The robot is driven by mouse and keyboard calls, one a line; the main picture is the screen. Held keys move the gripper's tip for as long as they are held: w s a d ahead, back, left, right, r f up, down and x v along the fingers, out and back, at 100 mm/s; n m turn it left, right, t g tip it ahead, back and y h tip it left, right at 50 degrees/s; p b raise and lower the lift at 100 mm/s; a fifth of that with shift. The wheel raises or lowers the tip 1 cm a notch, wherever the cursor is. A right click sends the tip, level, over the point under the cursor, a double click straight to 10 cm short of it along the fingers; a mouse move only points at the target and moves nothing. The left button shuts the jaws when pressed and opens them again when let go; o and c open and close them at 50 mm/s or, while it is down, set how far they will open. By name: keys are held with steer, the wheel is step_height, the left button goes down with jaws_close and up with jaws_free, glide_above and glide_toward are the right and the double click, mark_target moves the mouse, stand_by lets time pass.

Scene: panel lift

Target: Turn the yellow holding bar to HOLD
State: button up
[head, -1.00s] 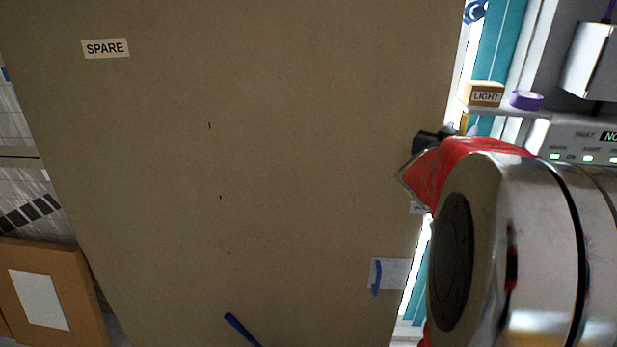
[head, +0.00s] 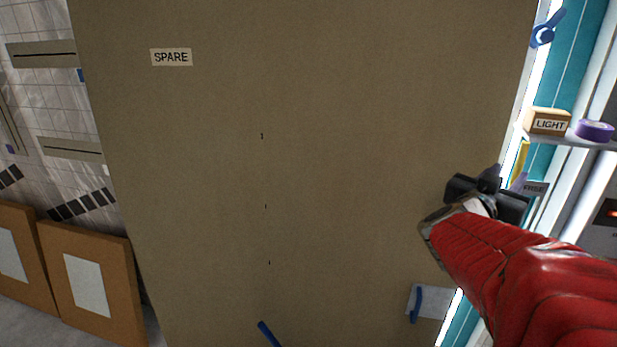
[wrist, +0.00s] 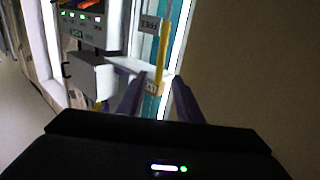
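The yellow holding bar (head: 520,163) stands nearly upright at the right edge of the big brown panel, partly hidden by my gripper in the head view. A small FREE label (head: 535,188) shows beside its lower end. In the wrist view the bar (wrist: 163,45) appears ahead of my gripper, with the FREE label (wrist: 150,25) beside it. My gripper (head: 505,177) is close to the bar in the head view. Its two purple fingers (wrist: 158,80) are spread apart in the wrist view, with no visible contact on the bar. I see no HOLD label.
The brown panel (head: 330,130) with a SPARE label fills the middle. A shelf (head: 575,141) at the right holds a LIGHT box (head: 548,121) and a purple tape roll (head: 594,130). A blue clamp (head: 545,28) is above. Framed boards (head: 90,245) lean at the left.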

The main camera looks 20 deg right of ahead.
steer(key=w+a+f+n+t+y, duration=0.1)
steer(key=a+y, duration=0.3)
steer(key=a, duration=0.4)
steer(key=w+a+f+n+t+y, duration=0.2)
steer(key=w+a+n+t+y, duration=0.1)
steer(key=a, duration=0.6)
steer(key=w+a+f+n+t+y, duration=0.1)
steer(key=w+a+n+y, duration=0.3)
steer(key=a, duration=0.5)
steer(key=shift+f+t+y, duration=0.4)
steer(key=shift+f+y, duration=0.2)
steer(key=shift+y, duration=0.2)
